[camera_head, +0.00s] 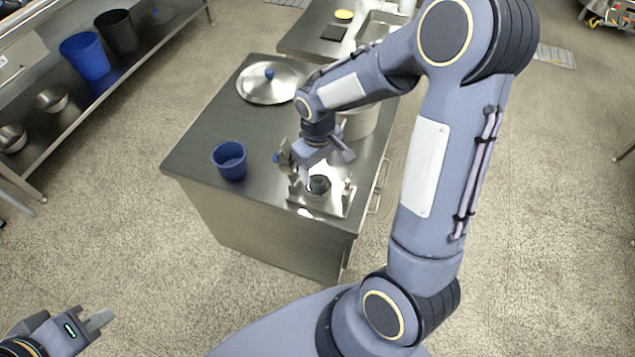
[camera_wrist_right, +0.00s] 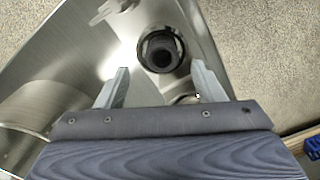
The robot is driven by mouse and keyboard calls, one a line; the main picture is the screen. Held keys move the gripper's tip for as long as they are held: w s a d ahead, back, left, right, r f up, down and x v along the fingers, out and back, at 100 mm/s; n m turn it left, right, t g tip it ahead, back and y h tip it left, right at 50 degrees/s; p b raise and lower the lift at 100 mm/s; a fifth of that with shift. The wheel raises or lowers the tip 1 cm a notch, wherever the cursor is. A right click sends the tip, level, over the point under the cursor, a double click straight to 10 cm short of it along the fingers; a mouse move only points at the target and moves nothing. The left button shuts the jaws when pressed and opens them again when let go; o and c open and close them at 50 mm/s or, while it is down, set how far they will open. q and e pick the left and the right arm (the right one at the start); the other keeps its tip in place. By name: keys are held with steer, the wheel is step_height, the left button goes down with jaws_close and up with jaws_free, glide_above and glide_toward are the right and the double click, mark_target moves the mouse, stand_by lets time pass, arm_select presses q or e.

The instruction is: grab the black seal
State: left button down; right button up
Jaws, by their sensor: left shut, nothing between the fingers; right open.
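The black seal (camera_wrist_right: 162,50) looks like a dark ring around a dark round centre in the right wrist view. It sits on the metal mill base (camera_head: 334,203), and in the head view a dark round part (camera_head: 319,185) shows there. My right gripper (camera_head: 326,172) is over the mill at the counter's near end. In the right wrist view its two fingers (camera_wrist_right: 160,85) are apart and empty, with the seal just beyond and between their tips. My left gripper (camera_head: 98,320) is shut and empty at the lower left, away from the counter.
A blue cup (camera_head: 230,160) stands on the metal counter (camera_head: 205,135), left of the mill. A round lid with a blue knob (camera_head: 270,80) lies at the far side. A metal pot (camera_head: 358,122) is partly hidden behind my right arm. The counter's left side is mostly clear.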

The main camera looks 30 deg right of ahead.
mark_target(318, 180)
step_height(318, 180, down, 4)
steer(key=shift+s+a+r, duration=0.1)
steer(key=shift+a, duration=0.05)
steer(key=c, duration=1.1)
steer(key=shift+o, duration=0.2)
steer(key=shift+r, duration=0.1)
